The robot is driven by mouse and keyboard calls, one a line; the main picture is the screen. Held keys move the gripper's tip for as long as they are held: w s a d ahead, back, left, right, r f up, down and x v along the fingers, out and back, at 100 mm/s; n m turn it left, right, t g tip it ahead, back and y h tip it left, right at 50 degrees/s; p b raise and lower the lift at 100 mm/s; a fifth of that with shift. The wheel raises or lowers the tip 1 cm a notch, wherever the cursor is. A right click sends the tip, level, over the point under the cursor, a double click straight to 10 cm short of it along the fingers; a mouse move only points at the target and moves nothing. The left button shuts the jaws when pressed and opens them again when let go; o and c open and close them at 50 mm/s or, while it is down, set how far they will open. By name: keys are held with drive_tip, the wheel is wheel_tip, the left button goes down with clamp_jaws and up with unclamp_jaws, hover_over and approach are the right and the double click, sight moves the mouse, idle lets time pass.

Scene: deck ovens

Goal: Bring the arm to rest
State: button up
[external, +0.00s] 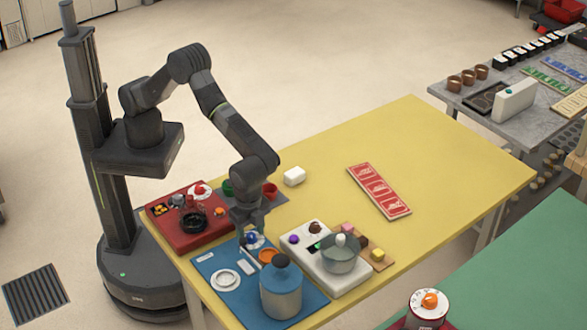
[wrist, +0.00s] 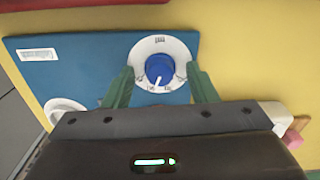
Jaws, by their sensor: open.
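My gripper (wrist: 161,88) is open in the wrist view, its two green fingers on either side of a blue knob (wrist: 160,69) on a white round dial. I cannot tell whether the fingers touch the dial. In the external view my gripper (external: 247,232) points down over the blue panel (external: 207,265), and the blue knob (external: 251,238) shows just below it. My arm reaches out from its column at the left, bent at the elbow.
A red panel (external: 211,235) lies behind the blue one. A white block (external: 294,177) and red card strip (external: 379,189) lie behind. The yellow table's (external: 440,150) right side is clear.

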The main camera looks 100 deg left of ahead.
drive_tip(key=n+p, duration=0.1)
drive_tip(key=n, duration=0.5)
drive_tip(key=shift+r, duration=0.1)
drive_tip(key=n+p, duration=0.2)
drive_tip(key=n, duration=0.4)
drive_tip(key=shift+r+n, duration=0.3)
drive_tip(key=shift+r, duration=1)
